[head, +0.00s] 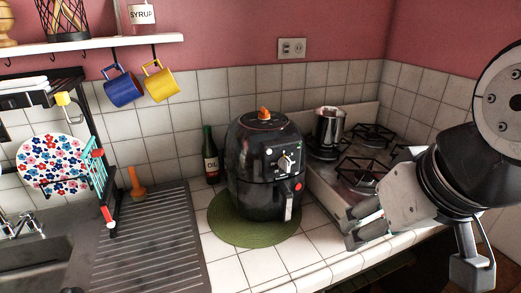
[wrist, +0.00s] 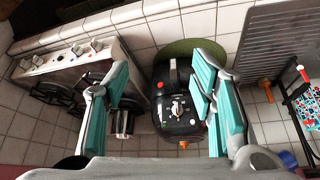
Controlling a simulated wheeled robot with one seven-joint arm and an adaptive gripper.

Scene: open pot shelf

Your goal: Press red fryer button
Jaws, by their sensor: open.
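The black air fryer (head: 262,150) stands upright on a round green mat (head: 232,228) on the tiled counter. Its small red button (head: 299,186) is on the front, below the silver dial (head: 285,163) and near the handle. My gripper (head: 352,228) is open and empty at the right, in front of the stove and apart from the fryer. In the wrist view, the fryer (wrist: 185,123) appears between the teal fingers of my gripper (wrist: 162,75), farther off. The red button (wrist: 160,85) shows there beside the handle, between the fingers.
A stove (head: 337,187) with a metal pot (head: 328,130) stands right of the fryer. A dark oil bottle (head: 211,158) is behind it at the left. A ribbed drainboard (head: 150,240) and dish rack lie farther left. Blue and yellow mugs hang above. The counter before the fryer is clear.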

